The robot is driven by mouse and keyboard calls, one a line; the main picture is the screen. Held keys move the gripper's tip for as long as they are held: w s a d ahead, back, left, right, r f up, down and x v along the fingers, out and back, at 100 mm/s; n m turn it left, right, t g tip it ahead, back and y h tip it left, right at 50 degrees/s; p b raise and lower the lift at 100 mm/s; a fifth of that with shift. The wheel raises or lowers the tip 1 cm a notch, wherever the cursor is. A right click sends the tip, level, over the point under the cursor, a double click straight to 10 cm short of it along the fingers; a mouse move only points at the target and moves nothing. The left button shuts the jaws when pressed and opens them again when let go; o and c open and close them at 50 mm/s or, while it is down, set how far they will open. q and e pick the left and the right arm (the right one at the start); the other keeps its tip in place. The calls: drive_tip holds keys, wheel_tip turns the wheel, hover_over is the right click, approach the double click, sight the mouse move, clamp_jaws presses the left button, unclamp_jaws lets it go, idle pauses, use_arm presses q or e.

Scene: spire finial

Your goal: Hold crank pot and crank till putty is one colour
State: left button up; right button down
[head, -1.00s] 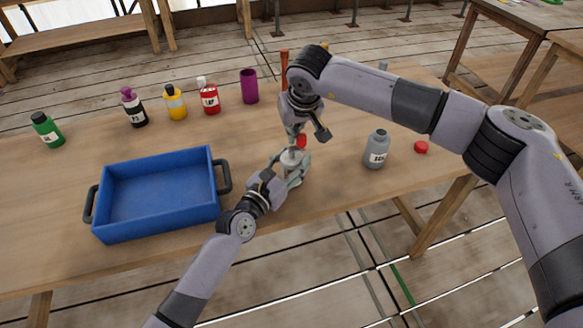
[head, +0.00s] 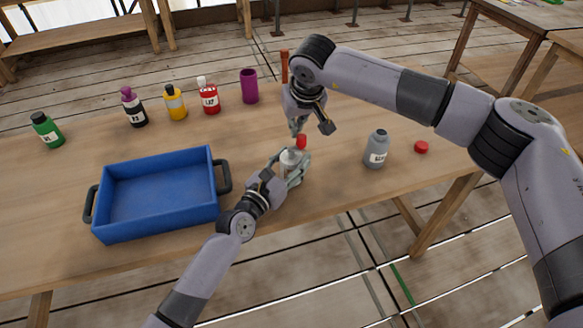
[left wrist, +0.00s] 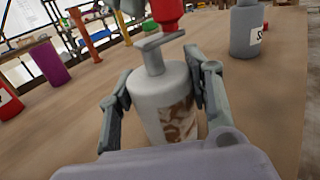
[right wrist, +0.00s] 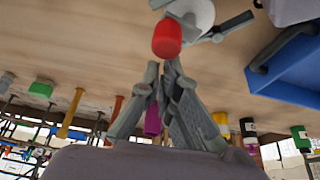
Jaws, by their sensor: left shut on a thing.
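The crank pot (head: 291,160) is a pale grey pot standing upright in my left gripper (head: 294,172). In the left wrist view the fingers press on both sides of the pot (left wrist: 162,98). Its front shows putty (left wrist: 178,122) in mixed brown and whitish streaks. On top is a grey crank arm (left wrist: 160,40) with a red knob (head: 301,142), also seen in the right wrist view (right wrist: 167,38). My right gripper (head: 297,127) is just above and beside the knob. Its fingertips (right wrist: 161,66) nearly meet, with the knob beyond them; contact is unclear.
A blue tray (head: 99,212) with dark handles stands left of the pot. A grey bottle (head: 376,150) and a red cap (head: 421,147) are to the right. Several coloured bottles and a purple cup (head: 249,86) line the back. The table's front edge is close to the pot.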

drive_tip(key=shift+s+a+r, duration=0.1)
drive_tip(key=shift+r, duration=2.55)
drive_tip(key=c, duration=2.3)
unclamp_jaws()
